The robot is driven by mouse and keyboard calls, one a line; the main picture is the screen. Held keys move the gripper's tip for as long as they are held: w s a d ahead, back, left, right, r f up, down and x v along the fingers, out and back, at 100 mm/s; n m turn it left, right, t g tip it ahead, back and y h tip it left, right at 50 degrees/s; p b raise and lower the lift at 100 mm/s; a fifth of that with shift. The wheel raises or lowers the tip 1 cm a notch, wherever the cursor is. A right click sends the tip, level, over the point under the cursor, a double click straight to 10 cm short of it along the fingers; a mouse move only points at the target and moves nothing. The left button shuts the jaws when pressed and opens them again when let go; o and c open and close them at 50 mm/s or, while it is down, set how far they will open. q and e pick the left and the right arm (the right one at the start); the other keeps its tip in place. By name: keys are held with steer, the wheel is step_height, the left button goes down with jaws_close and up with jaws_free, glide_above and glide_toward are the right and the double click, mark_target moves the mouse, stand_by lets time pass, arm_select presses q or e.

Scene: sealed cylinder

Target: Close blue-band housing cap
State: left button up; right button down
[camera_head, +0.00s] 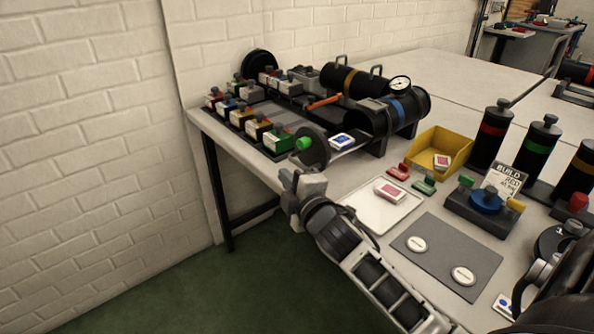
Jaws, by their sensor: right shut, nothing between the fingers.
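The blue-band housing (418,104) is a black cylinder lying on its side on the table, with a blue band and a round gauge (400,84) on top. Its near end looks open. The cap (318,148), a dark disc with a green knob (303,144), stands apart from that end. My right gripper (289,182) is shut and empty, at the table's front edge, below and slightly left of the green knob in the picture. My left gripper is not in view.
A yellow-band cylinder (365,84) lies behind. Several coloured blocks sit on a rack at left. A white tray (370,216) with a red card, a yellow bin (453,145) and a grey mat (432,244) with white discs are right of my gripper. Banded cylinders stand at right.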

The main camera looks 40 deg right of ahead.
steer(key=shift+w+d+f, duration=0.15)
steer(key=shift+w+d, duration=0.25)
steer(key=shift+d, duration=0.3)
steer(key=shift+w+d+f, duration=0.2)
steer(key=shift+w+d, duration=0.25)
steer(key=shift+d, duration=0.2)
steer(key=shift+w+d+f, duration=0.15)
steer(key=shift+w+d, duration=0.25)
steer(key=shift+d, duration=0.3)
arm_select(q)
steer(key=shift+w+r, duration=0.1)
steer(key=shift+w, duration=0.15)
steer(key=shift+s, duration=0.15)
arm_select(e)
steer(key=shift+d, duration=0.1)
